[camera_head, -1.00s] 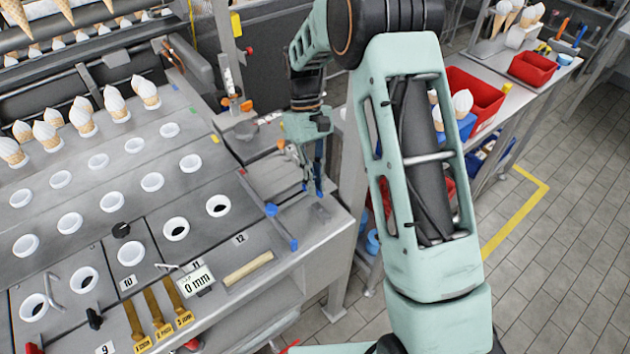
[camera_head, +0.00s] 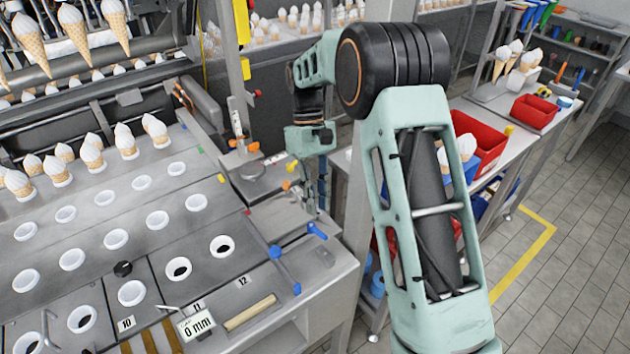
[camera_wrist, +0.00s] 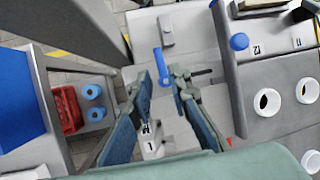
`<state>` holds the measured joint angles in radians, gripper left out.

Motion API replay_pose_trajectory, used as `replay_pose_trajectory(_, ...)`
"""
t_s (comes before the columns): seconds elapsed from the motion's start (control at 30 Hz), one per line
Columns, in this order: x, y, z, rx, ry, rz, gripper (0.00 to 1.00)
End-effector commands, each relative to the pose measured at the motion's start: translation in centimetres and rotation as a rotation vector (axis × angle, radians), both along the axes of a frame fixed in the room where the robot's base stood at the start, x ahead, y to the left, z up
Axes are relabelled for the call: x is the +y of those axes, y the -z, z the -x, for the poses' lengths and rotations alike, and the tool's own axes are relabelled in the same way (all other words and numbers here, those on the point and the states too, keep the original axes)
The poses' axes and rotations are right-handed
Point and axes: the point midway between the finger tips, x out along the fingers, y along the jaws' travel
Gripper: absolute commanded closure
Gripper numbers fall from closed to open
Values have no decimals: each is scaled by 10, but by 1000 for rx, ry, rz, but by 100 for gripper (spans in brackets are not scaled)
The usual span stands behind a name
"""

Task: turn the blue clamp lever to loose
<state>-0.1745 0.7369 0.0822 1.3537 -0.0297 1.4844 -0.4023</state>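The blue clamp lever (camera_head: 317,231) is on the grey metal top near its right corner. In the wrist view the lever (camera_wrist: 160,66) appears between and just beyond my fingertips, its round pivot end nearest me. My gripper (camera_head: 311,207) points down, with its tips a little above the lever in the head view. In the wrist view my gripper (camera_wrist: 161,80) has its two fingers apart with nothing held between them. I cannot tell the exact height gap to the lever.
A bar with blue ends (camera_head: 285,268) lies left of the lever. A grey block (camera_wrist: 166,30) sits beyond it. Cup holes (camera_head: 221,246), a 0 mm gauge (camera_head: 197,324) and a wooden stick (camera_head: 250,312) are on the left. A red bin (camera_head: 478,145) stands on the right bench.

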Motion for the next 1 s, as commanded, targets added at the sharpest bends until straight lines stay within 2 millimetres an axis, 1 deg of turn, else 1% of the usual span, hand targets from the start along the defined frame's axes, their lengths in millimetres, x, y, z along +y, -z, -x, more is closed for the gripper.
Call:
replay_pose_trajectory(0.03,1,-10,-6,-4,0,-2,83)
replay_pose_trajectory(0.2,3,-35,-17,-2,0,-1,83)
replay_pose_trajectory(0.4,4,-50,-23,1,0,-1,83)
replay_pose_trajectory(1.0,5,-56,-24,-3,2,0,83)
